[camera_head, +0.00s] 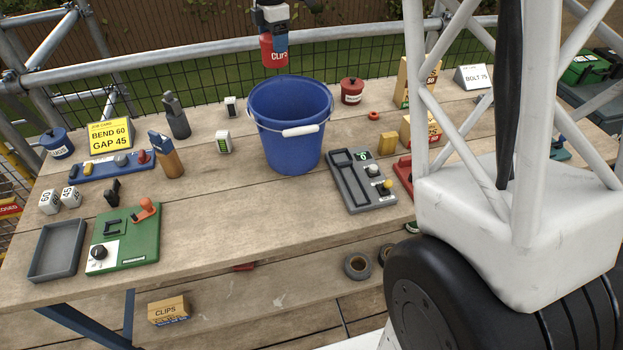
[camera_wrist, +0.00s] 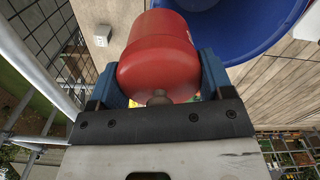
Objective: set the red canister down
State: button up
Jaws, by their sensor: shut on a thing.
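The red canister (camera_head: 268,52) is held in my gripper (camera_head: 274,38), above and behind the blue bucket's back rim. Its white label reads "CLIP" as far as it shows. In the wrist view the red canister (camera_wrist: 160,57) fills the space between the blue fingers of my gripper (camera_wrist: 158,75), with its rounded end and small knob towards the camera. The canister is in the air, clear of the table. A second red canister (camera_head: 351,92) with a lid and a white label stands on the table to the right of the bucket.
The open blue bucket (camera_head: 288,140) stands mid-table; its rim shows close by in the wrist view (camera_wrist: 250,45). A small white block (camera_head: 231,106) stands left of it. A rail and mesh run behind the table.

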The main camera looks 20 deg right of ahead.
jog(key=s+d+r, duration=0.1)
jog(key=s+r, duration=0.1)
jog(key=s, duration=2.2)
jog(key=s+d+f+n, duration=0.1)
jog(key=s+f, duration=0.3)
jog(key=s, duration=0.7)
jog(key=s+f, duration=0.3)
jog(key=s, duration=0.9)
notch_tip(320, 180, down, 16)
jog(key=shift+d+f, duration=0.15)
jog(key=shift+d, duration=0.1)
jog(key=shift+w, duration=0.1)
jog(key=w+a+f, duration=0.1)
jog(key=w, duration=1.4)
jog(key=shift+w+f, duration=0.2)
jog(key=shift+w, duration=0.15)
jog(key=shift+f, duration=1.75)
